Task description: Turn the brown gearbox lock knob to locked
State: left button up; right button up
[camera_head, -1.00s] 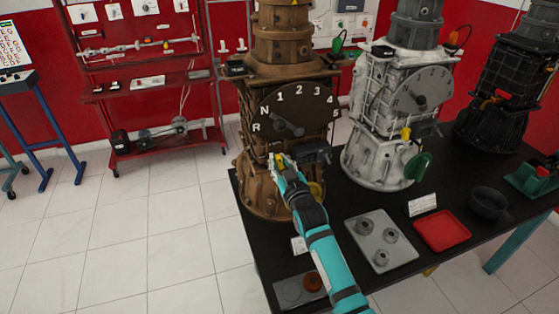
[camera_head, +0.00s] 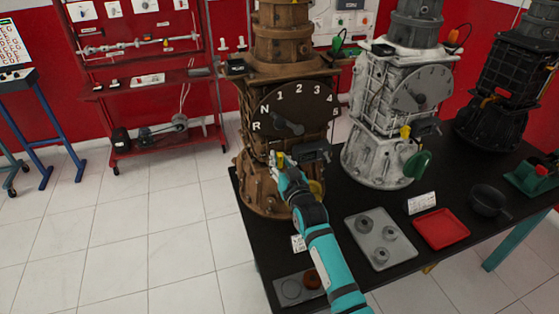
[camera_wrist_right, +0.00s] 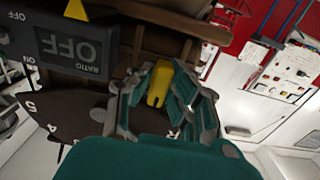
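The brown gearbox (camera_head: 258,95) stands upright on the black table, with a dark gear dial (camera_head: 300,105) on its front. Its small yellow lock knob (camera_head: 280,158) is low on the front, below the dial. My right gripper (camera_head: 277,163) is at this knob, its arm coming up from the bottom of the head view. In the right wrist view, the yellow knob (camera_wrist_right: 157,86) sits between the two fingers (camera_wrist_right: 160,95), which appear closed on its sides. Their contact surfaces are partly hidden. The knob's lock marking cannot be read. My left gripper is out of view.
A dark display box (camera_wrist_right: 70,45) reading OFF sits beside the knob. A white gearbox (camera_head: 375,120) and a black gearbox (camera_head: 495,95) stand to the right. A grey plate (camera_head: 378,235) and a red tray (camera_head: 441,229) lie on the table. Floor at left is clear.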

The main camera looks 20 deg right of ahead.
jog(key=o, duration=0.5)
jog(key=shift+c, duration=0.2)
jog(key=s, duration=1.2)
jog(key=shift+d, duration=0.2)
jog(key=shift+f, duration=0.1)
